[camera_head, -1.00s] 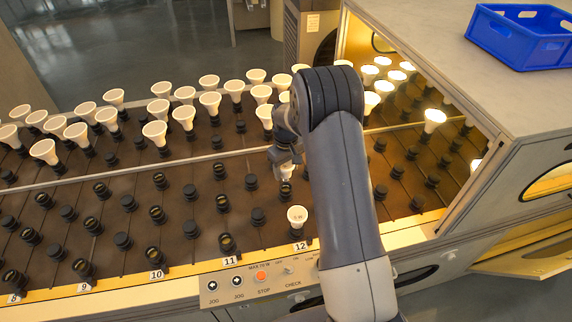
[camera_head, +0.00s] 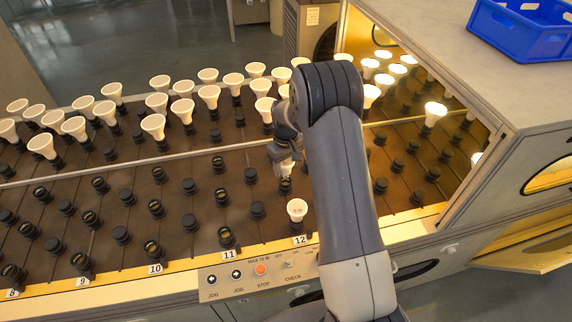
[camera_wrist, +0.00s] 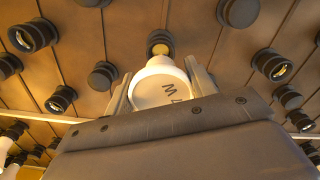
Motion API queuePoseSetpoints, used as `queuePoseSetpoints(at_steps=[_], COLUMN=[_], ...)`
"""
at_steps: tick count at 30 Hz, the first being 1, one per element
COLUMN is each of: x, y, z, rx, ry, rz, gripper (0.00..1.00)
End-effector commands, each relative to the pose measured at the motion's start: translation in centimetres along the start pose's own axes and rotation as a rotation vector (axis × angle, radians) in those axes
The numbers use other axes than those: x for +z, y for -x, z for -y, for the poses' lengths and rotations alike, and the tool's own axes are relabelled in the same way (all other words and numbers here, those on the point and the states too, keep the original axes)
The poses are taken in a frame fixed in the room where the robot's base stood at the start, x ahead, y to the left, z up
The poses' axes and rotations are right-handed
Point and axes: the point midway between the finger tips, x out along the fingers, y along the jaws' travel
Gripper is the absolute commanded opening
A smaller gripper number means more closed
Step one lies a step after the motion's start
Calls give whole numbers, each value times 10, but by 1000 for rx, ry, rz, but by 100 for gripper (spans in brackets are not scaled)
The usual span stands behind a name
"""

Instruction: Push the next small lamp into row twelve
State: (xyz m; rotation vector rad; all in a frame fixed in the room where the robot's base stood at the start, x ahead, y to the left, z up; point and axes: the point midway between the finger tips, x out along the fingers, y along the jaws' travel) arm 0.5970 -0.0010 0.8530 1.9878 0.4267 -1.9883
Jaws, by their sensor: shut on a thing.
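My gripper (camera_head: 282,153) is shut on a small white lamp (camera_head: 285,168). The wrist view shows the lamp's round white face (camera_wrist: 163,92) with dark lettering between the two fingers. In the head view, a dark socket (camera_head: 285,186) of row twelve shows just below the held lamp; whether they touch cannot be told. In the wrist view, a socket with a brass-coloured inside (camera_wrist: 160,42) shows just beyond the lamp. Another white lamp (camera_head: 297,209) stands upright in the front socket of row twelve, behind the number 12 label (camera_head: 300,240).
Front sockets of rows 8 to 11 are empty. Many white lamps (camera_head: 153,124) stand across the back of the deck, behind a rail (camera_head: 130,169). Lit lamps (camera_head: 435,110) stand inside the hood at right. A button panel (camera_head: 262,271) lies along the front edge. A blue crate (camera_head: 520,40) sits on top.

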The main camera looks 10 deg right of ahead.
Motion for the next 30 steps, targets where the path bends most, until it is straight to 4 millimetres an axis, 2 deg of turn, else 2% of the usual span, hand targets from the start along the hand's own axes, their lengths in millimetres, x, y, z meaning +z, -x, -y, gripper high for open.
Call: queuePoseSetpoints(at_steps=[30], x=[0], y=[-29], z=[0], rx=[0], ry=[0], rz=[0], gripper=[30])
